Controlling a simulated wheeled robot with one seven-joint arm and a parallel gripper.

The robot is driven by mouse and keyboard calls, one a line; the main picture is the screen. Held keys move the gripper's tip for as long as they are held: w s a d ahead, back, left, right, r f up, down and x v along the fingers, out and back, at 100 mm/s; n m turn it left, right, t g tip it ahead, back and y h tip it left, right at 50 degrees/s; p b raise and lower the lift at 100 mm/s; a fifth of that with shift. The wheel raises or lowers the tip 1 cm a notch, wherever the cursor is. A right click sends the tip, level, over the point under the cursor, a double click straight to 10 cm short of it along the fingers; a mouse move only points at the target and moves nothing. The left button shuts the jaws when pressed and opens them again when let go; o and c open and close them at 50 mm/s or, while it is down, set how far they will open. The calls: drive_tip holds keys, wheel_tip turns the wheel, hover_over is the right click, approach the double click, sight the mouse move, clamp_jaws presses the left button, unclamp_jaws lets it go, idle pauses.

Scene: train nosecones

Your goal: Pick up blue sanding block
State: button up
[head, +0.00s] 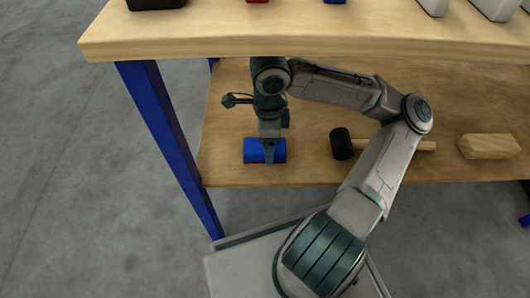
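The blue sanding block (251,151) lies on the lower wooden shelf (224,172), near its left front corner. My gripper (269,158) points down at the block, and its fingers overlap the block's middle in the head view. The block shows on both sides of the fingers. The fingers look thin and small here, so I cannot tell whether they are closed on the block or only around it. The block appears to rest on the shelf.
A mallet with a black head (342,143) lies to the right, partly behind my arm. A wooden block (488,146) lies farther right. A blue leg (170,145) stands left of the shelf.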

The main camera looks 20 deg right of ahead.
drive_tip(key=shift+f, duration=0.75)
drive_tip(key=shift+r, duration=0.1)
drive_tip(key=c, duration=1.2)
drive_tip(key=shift+o, duration=0.2)
drive_tip(key=shift+r, duration=0.1)
